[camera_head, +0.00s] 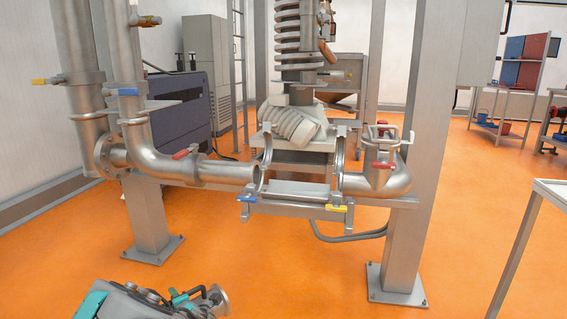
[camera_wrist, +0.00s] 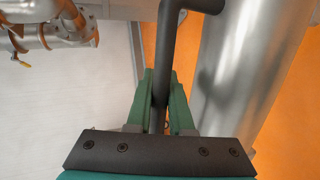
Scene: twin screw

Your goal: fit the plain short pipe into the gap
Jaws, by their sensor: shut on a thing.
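My gripper (camera_wrist: 160,76) is shut on a dark bent rod (camera_wrist: 165,45), held between its green fingers in the wrist view. The rod bends at the top toward a big smooth metal cylinder (camera_wrist: 250,65), which looks like the plain short pipe; how they join is unclear. In the head view my gripper (camera_head: 182,297) is low at the bottom edge, with a round metal end (camera_head: 214,299) beside it. The gap is between the left pipe's open end (camera_head: 240,173) and the right elbow (camera_head: 385,183). An empty cradle (camera_head: 298,191) spans it, with raised curved clamps.
Steel posts (camera_head: 150,215) and (camera_head: 402,240) stand either side of the pipework. A metal table (camera_head: 553,190) is at the right edge. Orange floor (camera_head: 300,275) is open before the gap. Valves with coloured handles sit on the left pipes.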

